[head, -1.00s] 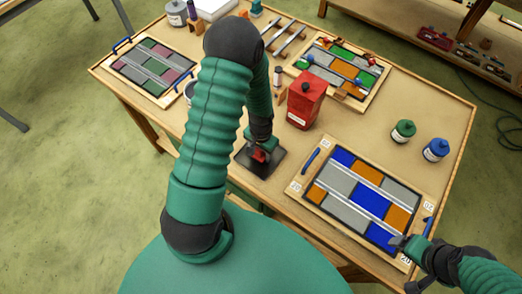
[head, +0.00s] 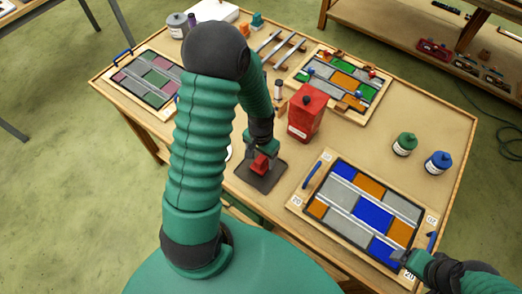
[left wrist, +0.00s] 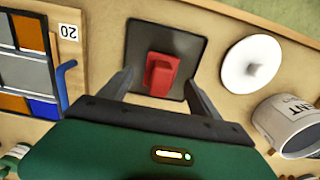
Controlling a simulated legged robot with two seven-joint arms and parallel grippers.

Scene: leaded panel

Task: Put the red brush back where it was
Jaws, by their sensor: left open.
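The red brush (head: 260,164) rests on a dark square mat (head: 268,180) near the table's front edge. In the left wrist view the brush (left wrist: 161,75) is a red block with a raised grip, on the same mat (left wrist: 190,50). My left gripper (head: 262,152) is just above it. Its two fingers (left wrist: 157,84) are apart, one on each side of the brush in the left wrist view, and hold nothing. My right gripper (head: 402,256) is at the near right corner of the blue and orange leaded panel (head: 345,192); its fingers are too small to judge.
A red can (head: 306,116) stands behind the mat. A white disc (left wrist: 238,75) and a labelled tub (left wrist: 290,122) lie near the mat in the left wrist view. Green (head: 404,145) and blue (head: 437,163) bottles stand at the right. Other panels lie farther back.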

